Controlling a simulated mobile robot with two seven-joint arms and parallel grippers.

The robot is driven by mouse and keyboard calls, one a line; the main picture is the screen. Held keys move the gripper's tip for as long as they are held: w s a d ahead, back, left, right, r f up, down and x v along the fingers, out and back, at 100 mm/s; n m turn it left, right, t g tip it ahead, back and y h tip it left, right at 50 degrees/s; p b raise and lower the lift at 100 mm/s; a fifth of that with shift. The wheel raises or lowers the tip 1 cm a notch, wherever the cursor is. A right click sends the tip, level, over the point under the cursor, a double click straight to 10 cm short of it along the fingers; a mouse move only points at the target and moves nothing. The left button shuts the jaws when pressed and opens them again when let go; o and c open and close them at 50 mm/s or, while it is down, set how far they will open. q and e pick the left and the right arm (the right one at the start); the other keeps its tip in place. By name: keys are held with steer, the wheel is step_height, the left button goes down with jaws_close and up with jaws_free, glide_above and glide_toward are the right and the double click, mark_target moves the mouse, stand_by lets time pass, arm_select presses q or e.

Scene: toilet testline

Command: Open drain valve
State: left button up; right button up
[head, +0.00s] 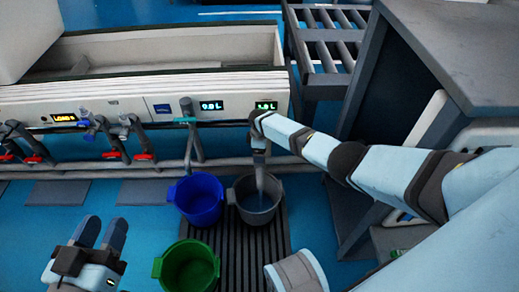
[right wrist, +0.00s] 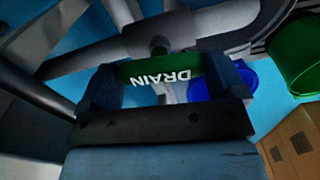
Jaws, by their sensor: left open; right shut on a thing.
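The drain valve's green handle (right wrist: 150,72), marked DRAIN in white letters, shows in the right wrist view. My right gripper (right wrist: 165,80) is shut on it, with one dark finger on each side. In the head view my right arm reaches from the right to the testline's front, and the arm and gripper hide the valve there. A pale streak (head: 260,178) runs below it into the grey bucket (head: 257,207); I cannot tell whether it is a pipe or water. My left gripper (head: 101,232) is open and empty at the lower left, apart from everything.
Pipes with red-handled valves (head: 110,154) line the trough (head: 150,82) on the left. A dark cabinet (head: 440,60) stands right. Blue floor is open at left.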

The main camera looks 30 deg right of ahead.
steer(key=shift+s+n, duration=0.1)
steer(key=shift+n, duration=0.5)
arm_select(q)
steer(key=shift+r, duration=0.1)
arm_select(e)
steer(key=o, duration=0.6)
steer(key=shift+o, duration=0.2)
step_height(320, 180, up, 4)
steer(key=p, duration=0.3)
steer(key=shift+r, duration=0.15)
arm_select(q)
step_height(320, 180, up, 8)
steer(key=s+n+t+p, duration=0.1)
steer(key=n+t+p, duration=0.1)
steer(key=p, duration=0.2)
steer(key=shift+t+p, duration=0.3)
steer(key=shift+p, duration=0.05)
arm_select(e)
step_height(320, 180, up, 9)
steer(key=shift+r, duration=0.2)
arm_select(q)
steer(key=shift+s, duration=0.1)
